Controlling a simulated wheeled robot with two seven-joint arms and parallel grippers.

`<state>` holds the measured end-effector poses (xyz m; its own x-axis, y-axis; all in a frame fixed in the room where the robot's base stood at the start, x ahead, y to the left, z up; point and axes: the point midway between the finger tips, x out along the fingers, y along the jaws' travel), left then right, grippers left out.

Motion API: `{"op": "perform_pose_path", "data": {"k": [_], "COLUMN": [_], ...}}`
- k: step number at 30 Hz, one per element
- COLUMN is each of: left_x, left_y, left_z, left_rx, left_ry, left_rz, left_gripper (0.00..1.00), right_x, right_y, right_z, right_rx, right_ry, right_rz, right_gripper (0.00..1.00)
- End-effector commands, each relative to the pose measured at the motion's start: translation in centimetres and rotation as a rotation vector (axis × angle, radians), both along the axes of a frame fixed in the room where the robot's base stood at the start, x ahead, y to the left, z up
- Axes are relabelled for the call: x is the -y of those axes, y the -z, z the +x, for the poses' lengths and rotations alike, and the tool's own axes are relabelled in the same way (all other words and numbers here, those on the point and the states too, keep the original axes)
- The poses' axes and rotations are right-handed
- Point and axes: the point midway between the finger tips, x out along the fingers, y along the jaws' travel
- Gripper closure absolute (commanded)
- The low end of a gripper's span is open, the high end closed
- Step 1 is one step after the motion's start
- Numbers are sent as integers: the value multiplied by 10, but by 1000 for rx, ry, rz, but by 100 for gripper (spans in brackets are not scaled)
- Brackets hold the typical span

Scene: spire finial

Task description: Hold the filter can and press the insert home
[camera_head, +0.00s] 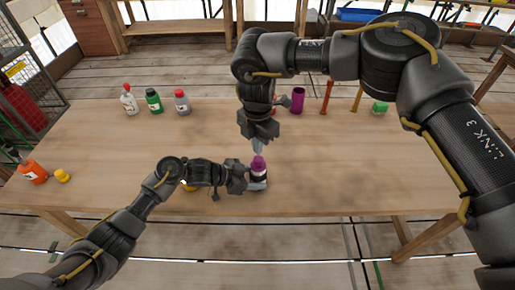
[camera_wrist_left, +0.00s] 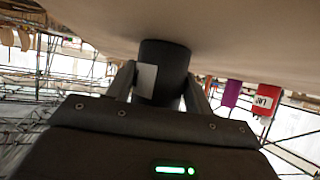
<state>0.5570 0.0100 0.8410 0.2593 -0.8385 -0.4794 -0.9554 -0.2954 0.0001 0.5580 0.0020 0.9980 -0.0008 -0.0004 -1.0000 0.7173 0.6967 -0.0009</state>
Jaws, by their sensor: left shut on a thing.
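The filter can (camera_head: 259,174) is a dark upright cylinder with a pale label patch on the table near its front edge. The purple insert (camera_head: 258,163) stands upright at the top of the can and sticks out above it; how deep it sits I cannot tell. My left gripper (camera_head: 248,181) is shut around the can from the left. In the left wrist view the dark can (camera_wrist_left: 178,62) is between both fingers. My right gripper (camera_head: 259,143) is just above the insert, fingers pointing down; its tips look very near the insert, but contact and jaw opening are unclear.
A purple cylinder (camera_head: 298,100), a red post (camera_head: 327,97), a yellow post (camera_head: 357,99) and a green-topped item (camera_head: 380,107) stand at the back. Bottles (camera_head: 153,101) stand back left. An orange bottle (camera_head: 33,172) and yellow item (camera_head: 62,176) are far left. The table's right side is clear.

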Motion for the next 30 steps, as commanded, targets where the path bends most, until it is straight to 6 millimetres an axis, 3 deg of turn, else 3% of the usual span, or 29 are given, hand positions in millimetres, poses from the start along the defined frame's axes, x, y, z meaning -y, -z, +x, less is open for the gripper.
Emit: {"op": "perform_pose_path", "data": {"k": [16, 30], "left_x": [0, 0], "left_y": [0, 0], "left_z": [0, 0], "left_rx": [0, 0], "left_ry": [0, 0], "left_rz": [0, 0], "left_gripper": [61, 61], "right_x": [0, 0], "right_y": [-34, -38], "right_z": [0, 0], "right_rx": [1, 1], "right_ry": [-1, 0], "right_rz": [1, 1], "right_gripper": [100, 100]}}
